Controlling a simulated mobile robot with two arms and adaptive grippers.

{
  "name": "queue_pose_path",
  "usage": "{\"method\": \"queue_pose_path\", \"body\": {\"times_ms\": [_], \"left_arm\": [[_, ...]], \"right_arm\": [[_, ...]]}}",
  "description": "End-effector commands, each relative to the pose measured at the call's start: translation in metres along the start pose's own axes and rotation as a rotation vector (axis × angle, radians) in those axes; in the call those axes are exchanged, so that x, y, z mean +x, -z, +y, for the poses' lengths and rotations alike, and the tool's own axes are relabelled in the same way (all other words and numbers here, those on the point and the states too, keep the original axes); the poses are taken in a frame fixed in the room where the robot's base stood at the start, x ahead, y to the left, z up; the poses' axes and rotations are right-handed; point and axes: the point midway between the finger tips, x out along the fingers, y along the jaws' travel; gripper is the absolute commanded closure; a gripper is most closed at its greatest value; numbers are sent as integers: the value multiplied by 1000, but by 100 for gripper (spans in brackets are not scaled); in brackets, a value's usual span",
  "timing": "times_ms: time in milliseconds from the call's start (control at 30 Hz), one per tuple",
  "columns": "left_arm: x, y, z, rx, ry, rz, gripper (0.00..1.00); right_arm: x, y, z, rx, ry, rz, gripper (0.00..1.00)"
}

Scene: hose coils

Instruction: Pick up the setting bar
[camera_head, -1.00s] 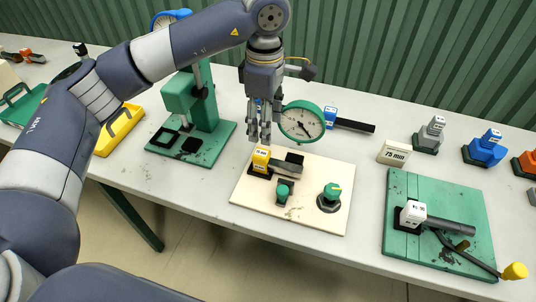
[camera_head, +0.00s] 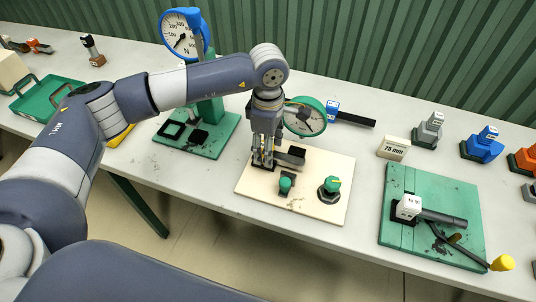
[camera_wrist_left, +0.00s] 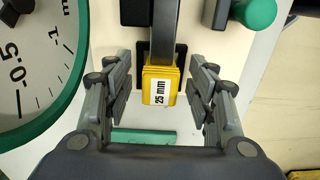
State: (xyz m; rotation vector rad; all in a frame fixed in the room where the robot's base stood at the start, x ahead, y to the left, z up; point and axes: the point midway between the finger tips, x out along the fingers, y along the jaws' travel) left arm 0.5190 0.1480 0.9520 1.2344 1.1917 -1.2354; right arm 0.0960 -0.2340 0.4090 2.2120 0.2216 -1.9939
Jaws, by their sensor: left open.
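The setting bar with a yellow end block marked "25 mm" (camera_wrist_left: 160,85) lies on the cream board (camera_head: 315,207). Its grey shaft (camera_wrist_left: 166,30) runs away from the block in the left wrist view. In the head view my fingers partly hide the yellow end. My left gripper (camera_head: 263,162) points down over this end. In the left wrist view its open fingers (camera_wrist_left: 160,92) stand on either side of the yellow block, with a gap on both sides. My right gripper is not in view.
A green-rimmed dial gauge (camera_head: 305,117) stands close to my left gripper. Two green knobs, one of them at the right (camera_head: 331,185), sit on the cream board. A green plate (camera_head: 460,195) with another bar lies right. Marked blocks, including a blue one (camera_head: 482,147), stand behind.

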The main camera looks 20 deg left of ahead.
Motion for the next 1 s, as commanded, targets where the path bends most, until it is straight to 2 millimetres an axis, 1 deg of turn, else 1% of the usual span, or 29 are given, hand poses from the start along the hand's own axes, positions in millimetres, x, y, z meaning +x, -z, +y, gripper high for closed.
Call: {"method": "queue_pose_path", "body": {"times_ms": [33, 67, 100, 167, 200, 267, 567, 667, 767, 1000], "left_arm": [[0, 0, 0, 0, 0, 0, 48], [0, 0, 0, 0, 0, 0, 55], [0, 0, 0, 0, 0, 0, 64], [0, 0, 0, 0, 0, 0, 78], [0, 0, 0, 0, 0, 0, 87], [0, 0, 0, 0, 0, 0, 100], [-2, 0, 1, -1, -2, -1, 100], [-9, 0, 2, -1, -4, -1, 100], [-23, 0, 2, -2, -7, -1, 100], [-71, 0, 2, -1, -7, -1, 100]], "right_arm": [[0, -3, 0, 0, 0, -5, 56], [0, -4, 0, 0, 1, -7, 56], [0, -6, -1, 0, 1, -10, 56], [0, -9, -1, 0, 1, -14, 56], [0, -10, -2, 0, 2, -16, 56], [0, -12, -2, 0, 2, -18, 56], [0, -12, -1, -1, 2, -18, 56], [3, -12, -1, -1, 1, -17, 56], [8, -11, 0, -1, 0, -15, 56], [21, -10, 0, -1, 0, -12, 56]]}}
